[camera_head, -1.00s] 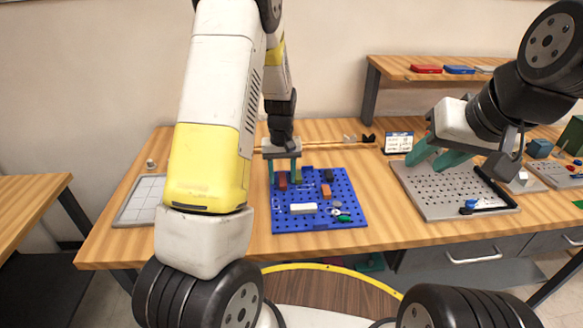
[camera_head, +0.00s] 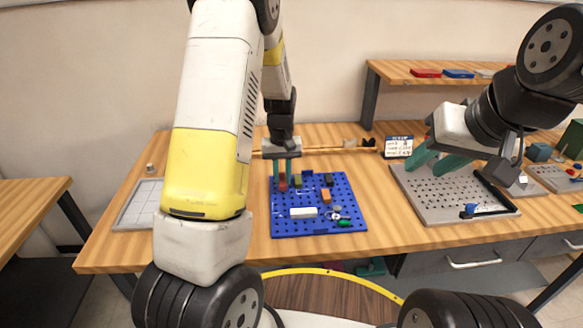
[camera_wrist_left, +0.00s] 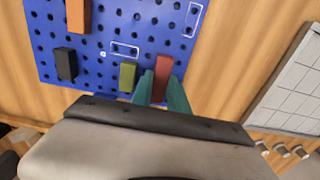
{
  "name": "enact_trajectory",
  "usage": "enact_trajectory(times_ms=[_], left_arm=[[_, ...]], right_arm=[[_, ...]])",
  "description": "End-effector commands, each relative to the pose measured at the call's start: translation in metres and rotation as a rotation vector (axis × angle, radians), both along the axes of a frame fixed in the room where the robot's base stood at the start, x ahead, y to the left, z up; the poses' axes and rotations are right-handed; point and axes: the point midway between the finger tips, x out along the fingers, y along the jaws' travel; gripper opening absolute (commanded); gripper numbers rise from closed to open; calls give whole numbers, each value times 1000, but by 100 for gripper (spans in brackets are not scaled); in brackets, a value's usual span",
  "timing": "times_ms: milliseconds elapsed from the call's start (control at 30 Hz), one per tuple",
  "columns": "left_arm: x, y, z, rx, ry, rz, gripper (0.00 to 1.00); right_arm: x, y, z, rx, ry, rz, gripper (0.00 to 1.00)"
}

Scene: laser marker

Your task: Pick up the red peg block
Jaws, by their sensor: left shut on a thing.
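The red peg block (camera_head: 283,184) is at the back left of the blue pegboard (camera_head: 345,222). My left gripper (camera_head: 283,184) points down over it with its teal fingers shut on it. In the left wrist view the red peg block (camera_wrist_left: 162,74) shows between the two fingertips (camera_wrist_left: 161,88). The fingers hide part of it, and I cannot tell whether it still touches the board. My right gripper (camera_head: 427,165) is open and empty over the grey perforated plate (camera_head: 440,208).
An olive block (camera_wrist_left: 128,76) stands close beside the red one. A black block (camera_wrist_left: 66,64), an orange block (camera_wrist_left: 78,16) and a white block (camera_head: 303,212) are also on the board. A grey gridded tray (camera_head: 139,203) lies to the left. A small sign (camera_head: 398,146) stands behind.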

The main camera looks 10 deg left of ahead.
Motion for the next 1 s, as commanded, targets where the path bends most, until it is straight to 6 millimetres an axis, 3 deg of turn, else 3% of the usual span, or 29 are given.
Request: enact_trajectory(times_ms=[167, 700, 1000], left_arm=[[-3, -2, 24, 0, -2, -2, 0], [-118, -59, 34, -1, 0, -5, 0], [-143, -71, 36, 0, 0, -1, 0]], right_arm=[[0, 0, 0, 0, 0, 0, 36], [0, 0, 0, 0, 0, 0, 36], [0, 0, 0, 0, 0, 0, 36]])
